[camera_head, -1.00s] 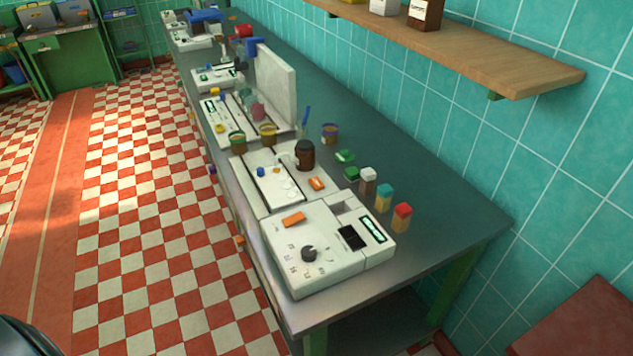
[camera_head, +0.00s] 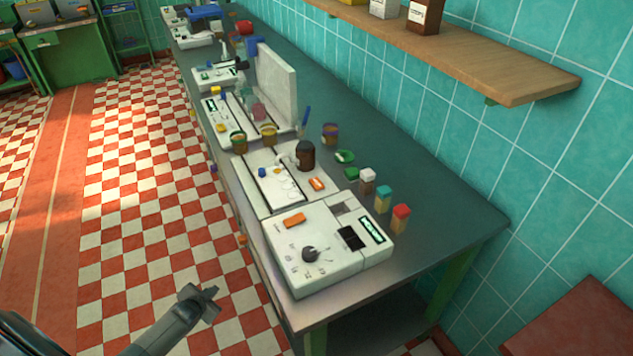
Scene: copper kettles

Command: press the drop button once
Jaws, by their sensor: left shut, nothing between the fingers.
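A white device (camera_head: 330,260) with a dark knob (camera_head: 310,254), a black block and a green display stands at the near end of the bench. An orange button-like bar (camera_head: 293,220) lies on its top left. A second orange piece (camera_head: 317,184) sits on the white panel (camera_head: 262,204) just behind. No label is readable, so I cannot tell which is the drop button. My left gripper (camera_head: 211,293) is shut and empty, left of the bench over the checkered floor, apart from the device. My right gripper is not in view.
The long bench (camera_head: 440,225) carries more white devices farther back. Small coloured-lid bottles (camera_head: 400,219) stand right of the near device, and a brown jar (camera_head: 305,155) stands behind it. A wooden shelf (camera_head: 480,65) juts from the tiled wall. The floor left of the bench is clear.

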